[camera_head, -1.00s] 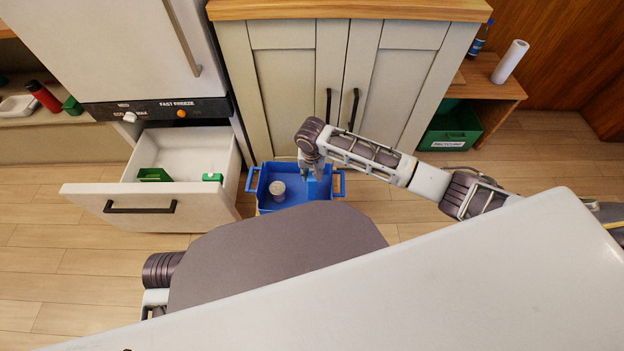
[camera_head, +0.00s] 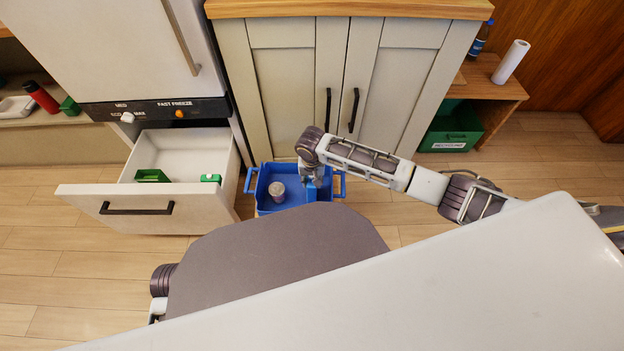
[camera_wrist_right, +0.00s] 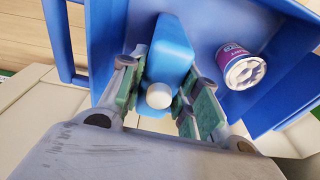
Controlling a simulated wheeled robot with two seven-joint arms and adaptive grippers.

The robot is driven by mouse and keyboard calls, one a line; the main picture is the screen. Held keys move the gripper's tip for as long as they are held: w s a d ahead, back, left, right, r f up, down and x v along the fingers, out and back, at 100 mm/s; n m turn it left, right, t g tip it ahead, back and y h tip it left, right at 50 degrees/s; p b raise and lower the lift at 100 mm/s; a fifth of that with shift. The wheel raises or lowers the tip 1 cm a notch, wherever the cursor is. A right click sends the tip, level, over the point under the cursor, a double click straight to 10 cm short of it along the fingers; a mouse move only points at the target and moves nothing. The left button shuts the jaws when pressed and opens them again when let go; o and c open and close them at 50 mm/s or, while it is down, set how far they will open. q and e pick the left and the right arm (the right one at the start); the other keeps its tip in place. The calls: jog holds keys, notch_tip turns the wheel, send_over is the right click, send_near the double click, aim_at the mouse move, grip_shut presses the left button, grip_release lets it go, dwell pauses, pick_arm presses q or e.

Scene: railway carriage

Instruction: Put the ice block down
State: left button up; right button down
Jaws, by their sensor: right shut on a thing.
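The ice block (camera_wrist_right: 171,52) is blue with a round white cap, seen from close above in the right wrist view. My right gripper (camera_wrist_right: 161,88) has its green-padded fingers on either side of the block and is shut on it. In the head view my right gripper (camera_head: 312,180) reaches down into the right part of a blue crate (camera_head: 250,183) on the floor. The block is mostly hidden there by the gripper. I cannot tell whether its bottom touches the crate floor. My left gripper is out of view.
A tub (camera_head: 277,191) with a pale lid stands in the crate, left of the gripper; its purple label shows in the wrist view. An open freezer drawer (camera_head: 120,208) holding green items is to the left. A cabinet (camera_head: 290,90) stands close behind the crate.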

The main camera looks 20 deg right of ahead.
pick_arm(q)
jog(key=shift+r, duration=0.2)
pick_arm(e)
jog(key=c, duration=1.1)
grip_release()
jog(key=shift+o, duration=0.2)
